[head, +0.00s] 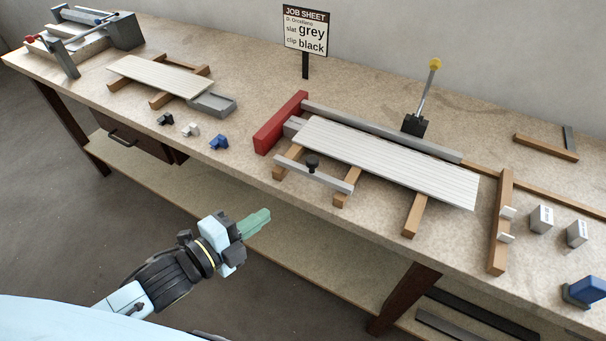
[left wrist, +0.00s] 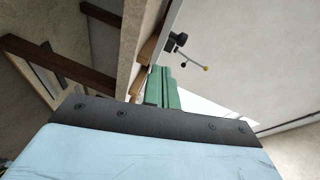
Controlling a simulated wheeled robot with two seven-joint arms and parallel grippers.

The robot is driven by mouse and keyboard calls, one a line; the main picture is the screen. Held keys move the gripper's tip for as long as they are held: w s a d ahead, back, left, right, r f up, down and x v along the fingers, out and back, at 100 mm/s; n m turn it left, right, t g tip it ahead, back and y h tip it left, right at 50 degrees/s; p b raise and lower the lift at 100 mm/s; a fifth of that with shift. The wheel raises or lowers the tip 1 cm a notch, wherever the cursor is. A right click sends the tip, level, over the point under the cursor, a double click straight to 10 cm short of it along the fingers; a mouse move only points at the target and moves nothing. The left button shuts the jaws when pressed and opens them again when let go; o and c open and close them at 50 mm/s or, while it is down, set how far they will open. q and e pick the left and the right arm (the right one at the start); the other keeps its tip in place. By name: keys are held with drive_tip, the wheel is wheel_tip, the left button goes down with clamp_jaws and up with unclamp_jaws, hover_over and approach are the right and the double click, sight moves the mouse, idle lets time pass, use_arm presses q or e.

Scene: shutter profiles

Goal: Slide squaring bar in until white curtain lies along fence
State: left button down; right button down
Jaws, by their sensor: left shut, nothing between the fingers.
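The white curtain (head: 390,163) is a ribbed slatted panel lying on wooden bearers right of centre in the head view. The grey fence (head: 380,130) runs along its far side; a narrow strip shows between them towards the left, and I cannot tell whether they touch. The grey squaring bar (head: 318,175), with a black knob, lies along the near left side of the curtain. A red block (head: 281,122) stands at the left end. My left gripper (head: 258,222) is shut and empty, in front of the bench and apart from the bar. Its green fingers also show in the left wrist view (left wrist: 162,88).
A second slatted panel (head: 160,75) lies at the left beside a grey tray (head: 212,104). Small black, white and blue clips (head: 191,130) sit near the front edge. A black-based lever (head: 415,124) stands behind the fence. A wooden stop (head: 501,225) and white blocks (head: 541,218) are at right.

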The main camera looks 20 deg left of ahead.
use_arm(q)
wheel_tip(320, 180, up, 4)
drive_tip(key=d+m+h, duration=0.1)
drive_tip(key=d+m, duration=0.1)
approach(312, 168)
drive_tip(key=w+d, duration=0.4)
drive_tip(key=shift+w, duration=0.55)
